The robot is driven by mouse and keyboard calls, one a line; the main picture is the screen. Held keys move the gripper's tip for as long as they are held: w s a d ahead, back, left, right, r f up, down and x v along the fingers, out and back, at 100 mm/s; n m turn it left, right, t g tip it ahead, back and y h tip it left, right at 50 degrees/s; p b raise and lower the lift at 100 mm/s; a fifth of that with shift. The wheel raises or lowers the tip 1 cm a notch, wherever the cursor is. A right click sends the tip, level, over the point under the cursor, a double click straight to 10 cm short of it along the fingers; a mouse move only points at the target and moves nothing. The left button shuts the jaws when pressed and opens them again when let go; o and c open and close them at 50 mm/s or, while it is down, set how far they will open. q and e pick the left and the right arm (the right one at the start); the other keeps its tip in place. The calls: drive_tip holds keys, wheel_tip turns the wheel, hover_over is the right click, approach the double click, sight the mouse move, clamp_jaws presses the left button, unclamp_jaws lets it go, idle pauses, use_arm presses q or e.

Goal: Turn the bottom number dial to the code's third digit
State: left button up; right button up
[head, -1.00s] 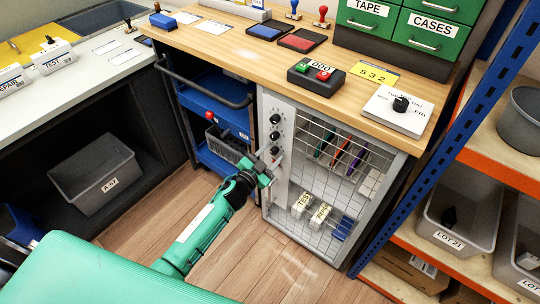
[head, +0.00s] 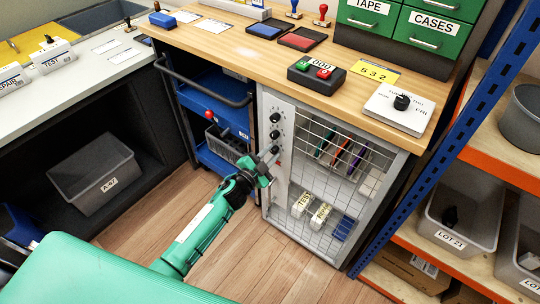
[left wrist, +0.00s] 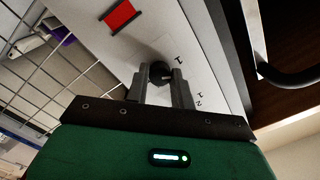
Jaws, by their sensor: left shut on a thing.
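The grey cage cabinet's front panel (head: 278,190) carries a column of dark dials. The top dial (head: 275,117) and the middle dial (head: 275,134) show clear. My left gripper (head: 271,156) is at the bottom dial, largely covering it in the head view. In the left wrist view, its two fingers (left wrist: 160,74) are shut on the bottom dial (left wrist: 160,69), one on each side. The printed digits 1 and 2 show beside this dial; its pointer is hard to read. A yellow card (head: 375,73) on the worktop reads 532. My right gripper is out of view.
The cabinet's wire mesh door (head: 330,180) is beside the dial panel, with boxes and coloured items behind it. A blue cart (head: 213,100) with a dark handle stands left of the panel. A red mark (left wrist: 120,15) is on the panel. Floor in front is clear.

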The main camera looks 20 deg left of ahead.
use_arm(q)
drive_tip(key=m, duration=0.3)
drive_tip(key=shift+b, duration=0.35)
drive_tip(key=shift+m, duration=0.9)
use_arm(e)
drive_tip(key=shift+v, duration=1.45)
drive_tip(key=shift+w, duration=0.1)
use_arm(q)
drive_tip(key=o, duration=1)
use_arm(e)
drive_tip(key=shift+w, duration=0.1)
use_arm(q)
drive_tip(key=shift+s+a, duration=0.1)
drive_tip(key=shift+s, duration=0.1)
drive_tip(key=v, duration=1.3)
drive_tip(key=shift+s, duration=0.15)
drive_tip(key=shift+a+f, duration=0.1)
drive_tip(key=shift+a, duration=0.1)
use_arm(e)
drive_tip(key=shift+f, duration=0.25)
